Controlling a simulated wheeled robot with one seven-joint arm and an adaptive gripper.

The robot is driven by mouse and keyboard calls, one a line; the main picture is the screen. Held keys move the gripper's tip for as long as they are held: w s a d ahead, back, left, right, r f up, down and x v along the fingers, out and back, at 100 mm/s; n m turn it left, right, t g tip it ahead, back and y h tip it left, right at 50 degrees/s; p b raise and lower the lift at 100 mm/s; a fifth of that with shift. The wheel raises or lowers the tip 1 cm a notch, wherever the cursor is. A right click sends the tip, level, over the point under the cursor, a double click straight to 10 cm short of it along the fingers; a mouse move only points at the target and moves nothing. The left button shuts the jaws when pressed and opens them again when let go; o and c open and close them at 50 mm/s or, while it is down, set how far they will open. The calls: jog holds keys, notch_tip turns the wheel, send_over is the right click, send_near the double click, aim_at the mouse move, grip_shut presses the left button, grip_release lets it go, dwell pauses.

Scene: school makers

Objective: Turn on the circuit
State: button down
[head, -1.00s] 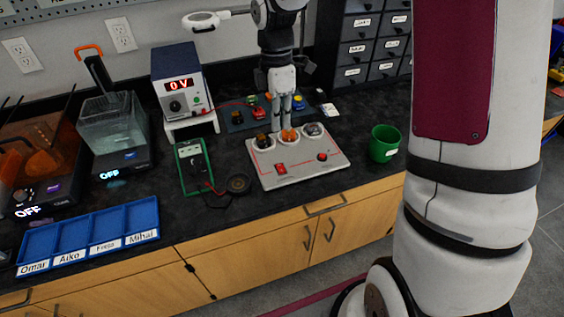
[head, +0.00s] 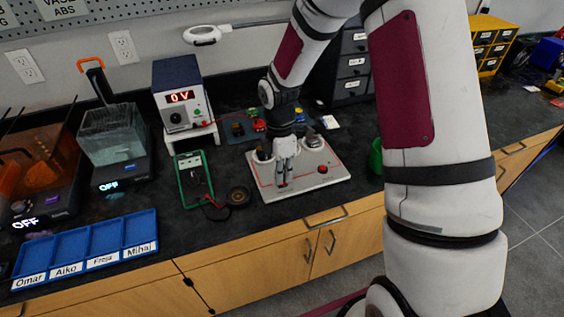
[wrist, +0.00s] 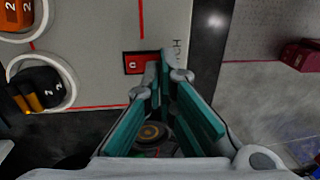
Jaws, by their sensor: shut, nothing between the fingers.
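The white circuit board (head: 310,180) lies on the black counter, with red lines on top. Its red rocker switch (wrist: 140,62) shows in the wrist view, just left of my fingertips; in the head view my gripper mostly hides it. My gripper (head: 284,184) is shut and empty, pointing down at the switch. In the wrist view my gripper (wrist: 168,62) overlaps the switch's right side; I cannot tell whether it touches. A black part (wrist: 38,88) and an orange part (wrist: 18,14) sit in round white sockets. The power supply (head: 181,98) reads 0 V.
A red button (head: 322,169) is on the board's right. A green multimeter (head: 193,178) and a round black part (head: 238,195) lie left of the board. A green cup (head: 376,157) stands right, partly behind my arm. A blue tray (head: 88,250) is at front left.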

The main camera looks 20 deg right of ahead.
jog(key=shift+f, duration=0.3)
jog(key=shift+s+f, duration=0.25)
jog(key=shift+f, duration=0.2)
jog(key=shift+w+r, duration=0.1)
jog(key=shift+w+r, duration=0.25)
jog(key=shift+w, duration=0.45)
jog(key=shift+r, duration=0.15)
